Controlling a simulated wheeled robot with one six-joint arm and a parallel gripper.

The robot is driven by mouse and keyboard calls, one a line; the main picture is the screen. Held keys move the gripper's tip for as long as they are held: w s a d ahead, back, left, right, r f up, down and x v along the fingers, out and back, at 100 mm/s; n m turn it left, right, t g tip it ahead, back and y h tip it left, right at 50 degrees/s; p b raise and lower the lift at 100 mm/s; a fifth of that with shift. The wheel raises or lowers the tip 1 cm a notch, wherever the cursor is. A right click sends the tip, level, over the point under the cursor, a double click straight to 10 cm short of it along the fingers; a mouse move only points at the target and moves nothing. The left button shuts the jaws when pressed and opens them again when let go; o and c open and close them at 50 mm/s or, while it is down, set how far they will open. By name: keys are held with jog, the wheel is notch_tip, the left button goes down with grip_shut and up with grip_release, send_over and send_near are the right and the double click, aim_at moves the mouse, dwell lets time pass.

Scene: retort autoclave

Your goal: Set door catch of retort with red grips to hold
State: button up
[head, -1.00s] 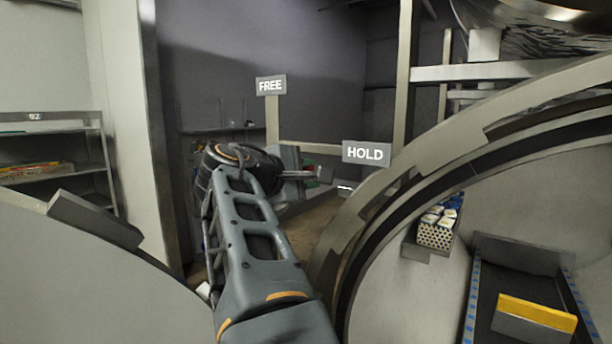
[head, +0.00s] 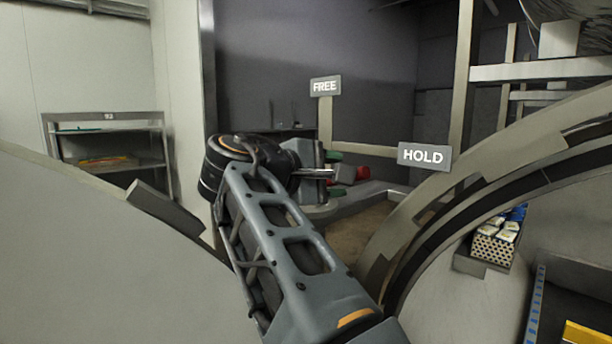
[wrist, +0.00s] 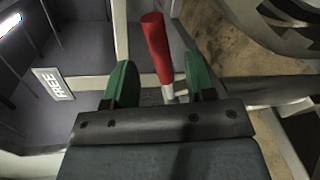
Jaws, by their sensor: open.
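The door catch's red grip (wrist: 157,48) stands between the two green-padded fingers of my gripper (wrist: 160,78) in the wrist view. The fingers are open, with a gap to the grip on each side. The grip's pale shank (wrist: 168,93) runs down behind the gripper's front edge. In the head view my gripper (head: 334,174) is below and between the FREE sign (head: 325,87) and the HOLD sign (head: 423,156), with red showing beside it. The FREE sign also shows in the wrist view (wrist: 54,84). The catch's exact setting cannot be told.
The retort's round rim (head: 440,225) curves close on the right. A perforated crate of packs (head: 494,242) sits inside it. A large grey curved surface (head: 90,250) fills the lower left. A shelf unit (head: 108,150) stands at the far left.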

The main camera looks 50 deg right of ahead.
jog(key=v, duration=0.6)
jog(key=shift+a, duration=0.15)
jog(key=shift+s, duration=0.1)
dwell(0.5)
